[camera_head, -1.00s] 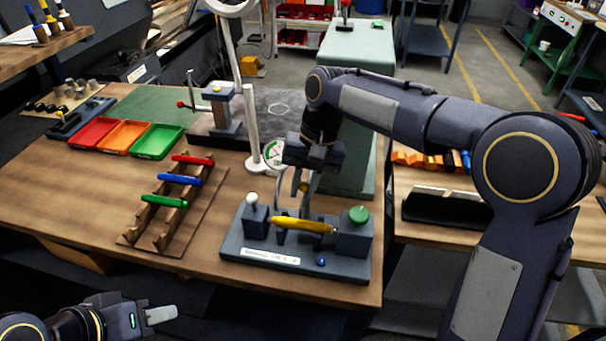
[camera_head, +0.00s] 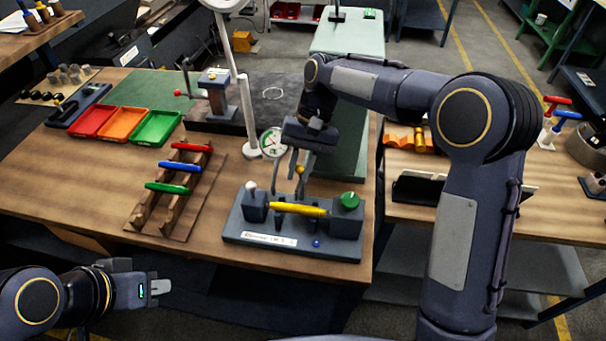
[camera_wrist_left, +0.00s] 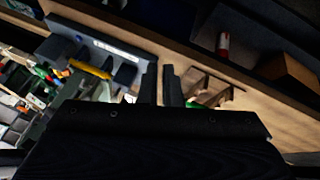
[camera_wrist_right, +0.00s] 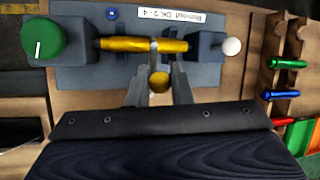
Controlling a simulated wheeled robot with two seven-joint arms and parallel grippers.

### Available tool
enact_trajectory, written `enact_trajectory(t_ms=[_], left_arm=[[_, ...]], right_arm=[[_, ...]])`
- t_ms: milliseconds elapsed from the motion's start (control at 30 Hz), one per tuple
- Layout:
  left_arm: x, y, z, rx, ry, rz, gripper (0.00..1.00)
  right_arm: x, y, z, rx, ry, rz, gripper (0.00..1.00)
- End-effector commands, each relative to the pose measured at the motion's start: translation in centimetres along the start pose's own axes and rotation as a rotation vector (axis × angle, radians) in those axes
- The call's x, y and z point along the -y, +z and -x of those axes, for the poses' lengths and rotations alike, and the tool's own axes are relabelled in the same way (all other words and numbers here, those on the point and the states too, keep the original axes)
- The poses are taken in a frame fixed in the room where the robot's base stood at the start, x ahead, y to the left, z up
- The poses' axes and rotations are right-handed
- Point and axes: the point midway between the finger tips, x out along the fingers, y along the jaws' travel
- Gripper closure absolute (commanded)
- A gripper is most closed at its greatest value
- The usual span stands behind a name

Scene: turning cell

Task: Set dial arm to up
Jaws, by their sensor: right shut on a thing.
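The run-out fixture (camera_head: 235,237) is a grey block with a yellow shaft (camera_head: 310,211) lying across it. It also shows in the right wrist view (camera_wrist_right: 72,75). A round dial (camera_head: 271,143) with a white and green face is behind it, left of my right gripper. My right gripper (camera_head: 298,172) points down behind the shaft and is shut on a small yellow ball knob (camera_wrist_right: 159,83). Whether this knob belongs to the dial arm is hard to tell; its stem is hidden. My left gripper (camera_wrist_left: 160,84) is empty, fingers nearly together, off the table's front edge.
The fixture has a white knob (camera_head: 251,187), a green knob (camera_head: 349,200) and a blue button (camera_head: 317,243). A wooden rack (camera_head: 145,214) with red, blue and green handles stands left. A white lamp post (camera_head: 247,120) rises close by. Red, orange and green trays (camera_head: 157,128) lie farther back.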

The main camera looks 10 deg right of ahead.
Motion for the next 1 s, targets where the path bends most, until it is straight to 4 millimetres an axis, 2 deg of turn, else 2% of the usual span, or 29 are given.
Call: enact_trajectory(t_ms=[167,367,467,567,700,833,900,1000], left_arm=[[-1.0,-1.2,-1.8,0.191,-0.095,-0.542,1.00],[-3.9,-4.5,-3.8,0.357,-0.254,-1.251,1.00],[-6.8,-6.5,-4.9,0.412,-0.355,-1.603,1.00],[-10.8,-8.0,-5.9,0.446,-0.475,-1.948,1.00],[-17.4,-8.9,-7.2,0.458,-0.663,-2.365,1.00],[-22.7,-8.3,-8.0,0.442,-0.825,-2.635,1.00],[-24.7,-7.8,-8.2,0.432,-0.893,-2.730,1.00],[-26.5,-7.4,-8.4,0.419,-0.957,-2.809,1.00]], right_arm=[[0.0,0.0,0.1,-0.001,0.000,0.000,1.00],[0.0,0.0,0.1,-0.002,-0.001,0.000,1.00],[0.1,0.0,0.1,-0.002,-0.001,0.000,1.00],[0.1,0.0,0.1,-0.003,-0.001,0.001,1.00],[0.1,0.0,0.1,-0.003,-0.002,0.001,1.00],[0.0,0.0,0.1,-0.004,-0.001,0.000,1.00],[0.0,0.0,0.1,-0.004,-0.001,0.000,1.00],[0.0,0.0,0.1,-0.004,-0.001,0.000,1.00]])
